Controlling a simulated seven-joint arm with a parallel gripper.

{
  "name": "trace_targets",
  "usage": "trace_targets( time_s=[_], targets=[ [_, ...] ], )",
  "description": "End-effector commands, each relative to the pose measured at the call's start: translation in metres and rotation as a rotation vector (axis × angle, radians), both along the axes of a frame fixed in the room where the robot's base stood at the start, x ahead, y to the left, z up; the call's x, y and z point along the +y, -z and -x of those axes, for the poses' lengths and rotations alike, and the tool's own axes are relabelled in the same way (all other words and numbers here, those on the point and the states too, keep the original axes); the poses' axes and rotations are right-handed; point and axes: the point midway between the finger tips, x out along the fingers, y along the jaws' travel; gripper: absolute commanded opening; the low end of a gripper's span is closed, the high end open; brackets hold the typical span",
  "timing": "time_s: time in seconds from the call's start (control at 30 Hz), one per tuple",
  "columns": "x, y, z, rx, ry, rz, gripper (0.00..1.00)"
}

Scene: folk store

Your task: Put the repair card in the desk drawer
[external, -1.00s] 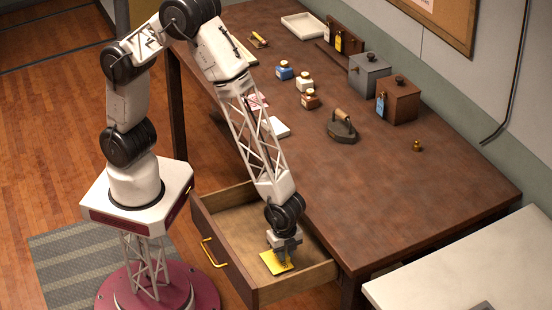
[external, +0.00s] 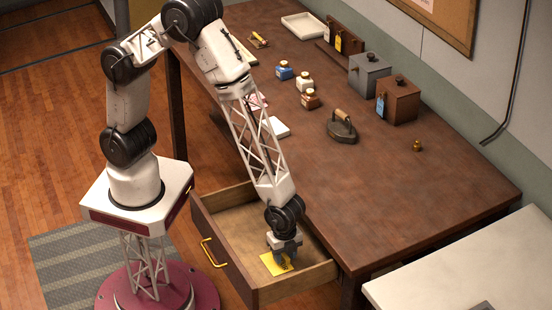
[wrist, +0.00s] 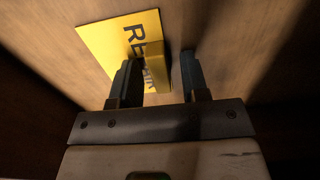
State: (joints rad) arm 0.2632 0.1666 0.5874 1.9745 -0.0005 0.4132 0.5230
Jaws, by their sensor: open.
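The yellow repair card (external: 268,262) lies inside the open desk drawer (external: 258,291), on its floor near the right end. In the wrist view the card (wrist: 98,42) shows dark lettering, partly hidden by a finger. A raised yellow block (wrist: 152,62) on it stands between the fingertips. My gripper (external: 285,262) is down in the drawer over the card's right part. In the wrist view my gripper (wrist: 158,72) is open, with a finger on each side of the block and a clear gap on the right.
The drawer's yellow handle (external: 212,252) faces left. The wooden desk (external: 400,205) overhangs beside my arm. On it stand a flat iron (external: 342,130), several small bottles (external: 304,82), a grey box (external: 368,76) and a brown box (external: 400,102). The drawer's left part is empty.

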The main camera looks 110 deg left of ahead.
Motion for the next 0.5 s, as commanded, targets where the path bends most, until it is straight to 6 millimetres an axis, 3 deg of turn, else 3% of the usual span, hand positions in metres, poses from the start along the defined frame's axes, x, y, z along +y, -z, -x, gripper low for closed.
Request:
trace_targets(
  time_s=[0.27, 0.5],
  targets=[
    [0.0, -0.01, -0.001, -0.001, 0.0, 0.0, 0.41],
    [0.0, -0.035, -0.001, -0.002, 0.0, 0.001, 0.41]
  ],
)
